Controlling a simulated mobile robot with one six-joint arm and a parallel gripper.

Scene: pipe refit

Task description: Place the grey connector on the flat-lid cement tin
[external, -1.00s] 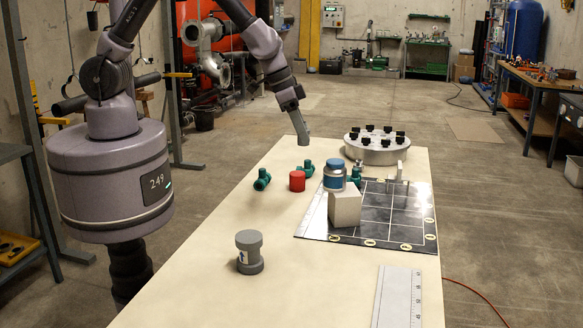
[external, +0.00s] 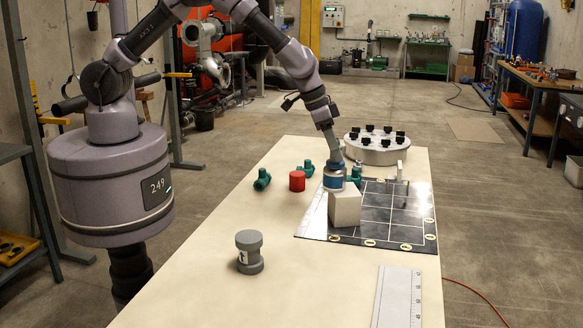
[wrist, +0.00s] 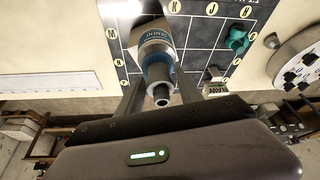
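My gripper (external: 328,145) points down at the blue-and-grey tin (external: 334,181), which stands upright at the left edge of the dark grid mat. In the wrist view, the grey connector (wrist: 161,96), a stepped tube with an open end, sits between my fingers, which appear shut on it. The fingertips are partly hidden.
A pale block (external: 345,207) stands just in front of the tin. Teal valves (external: 262,179) and a red cylinder (external: 297,181) are to the left. A bolted round flange (external: 377,147) is behind. A grey flanged piece (external: 249,252) stands nearer, with clear table around it.

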